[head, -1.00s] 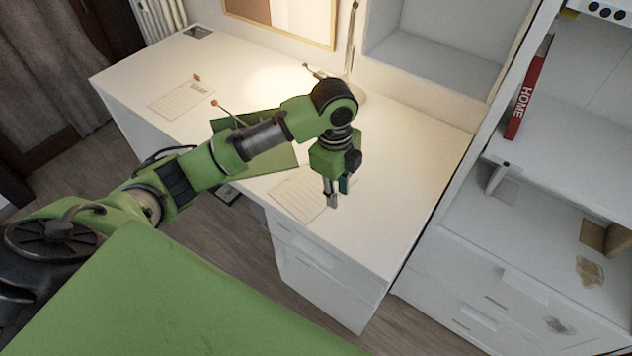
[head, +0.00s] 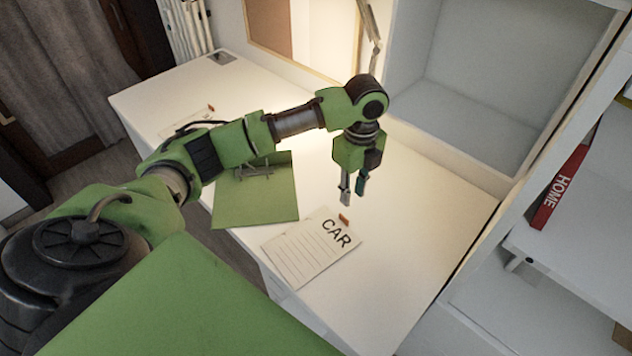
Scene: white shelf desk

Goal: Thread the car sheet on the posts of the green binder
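The car sheet (head: 300,257) is a white lined page marked "CAR" with a small orange tab at its top edge. It lies on the white desk near the front edge. The green binder (head: 255,205) lies open-faced to its left, with metal posts (head: 256,170) near its far edge, partly hidden by my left arm. My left gripper (head: 353,194) points down above the desk, just behind the sheet's tab. Its fingers are apart with nothing visible between them. My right gripper is out of view.
Another sheet with an orange tab (head: 186,120) lies at the desk's left, partly hidden by my arm. A lamp (head: 370,35) stands at the back. A red "HOME" book (head: 560,187) stands on the right shelf. The desk right of the sheet is clear.

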